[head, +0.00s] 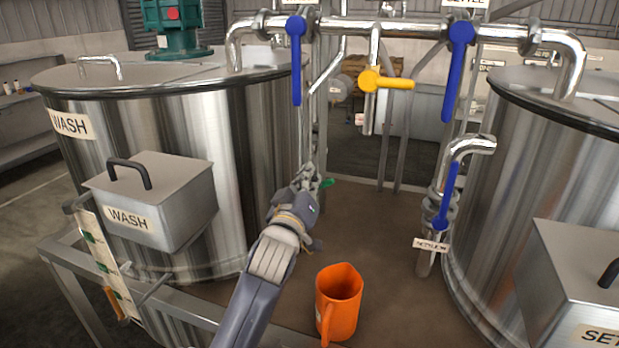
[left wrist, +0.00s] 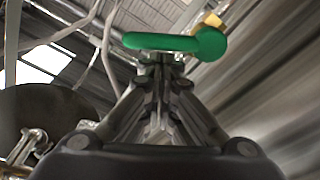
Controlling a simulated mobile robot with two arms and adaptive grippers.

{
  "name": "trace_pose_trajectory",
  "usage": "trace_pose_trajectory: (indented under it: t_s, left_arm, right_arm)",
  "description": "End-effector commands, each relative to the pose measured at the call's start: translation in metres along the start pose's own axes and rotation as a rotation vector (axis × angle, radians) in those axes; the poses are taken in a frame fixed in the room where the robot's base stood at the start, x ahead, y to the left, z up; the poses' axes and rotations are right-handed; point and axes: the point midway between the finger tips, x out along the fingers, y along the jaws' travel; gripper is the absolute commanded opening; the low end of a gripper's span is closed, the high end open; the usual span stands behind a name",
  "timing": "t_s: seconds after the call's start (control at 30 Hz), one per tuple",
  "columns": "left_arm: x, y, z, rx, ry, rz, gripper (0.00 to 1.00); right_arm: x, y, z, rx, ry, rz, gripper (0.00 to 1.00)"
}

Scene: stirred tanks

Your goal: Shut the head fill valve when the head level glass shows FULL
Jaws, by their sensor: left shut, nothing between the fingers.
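My left gripper (head: 312,176) is shut and empty, at the right side of the WASH tank. A green lever handle (head: 327,184) is at its fingertips. In the left wrist view the green handle (left wrist: 165,41) lies crosswise just beyond the closed fingertips (left wrist: 160,68); I cannot tell whether they touch it. Two blue valve levers (head: 297,60) and (head: 457,70) hang down from the top pipe, and a yellow lever (head: 386,80) points right. No label reading HEAD and no level glass marked FULL is legible, so I cannot tell which valve is the head fill valve. My right gripper is out of view.
The steel WASH tank (head: 210,115) stands left and another tank (head: 555,170) right. A strip with green marks (head: 103,262) is at lower left. An orange jug (head: 339,300) stands on the brown deck (head: 385,225). A lower blue lever (head: 446,195) is on the right pipe.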

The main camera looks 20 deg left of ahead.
Motion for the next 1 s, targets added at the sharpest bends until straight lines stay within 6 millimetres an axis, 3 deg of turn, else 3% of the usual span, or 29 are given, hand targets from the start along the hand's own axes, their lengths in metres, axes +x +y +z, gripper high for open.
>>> trace_pose_trajectory:
  t_s: [1.0]
  left_arm:
    - [-0.001,0.005,0.011,0.199,-0.003,0.027,0.00]
  right_arm:
    - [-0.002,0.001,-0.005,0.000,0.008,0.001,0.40]
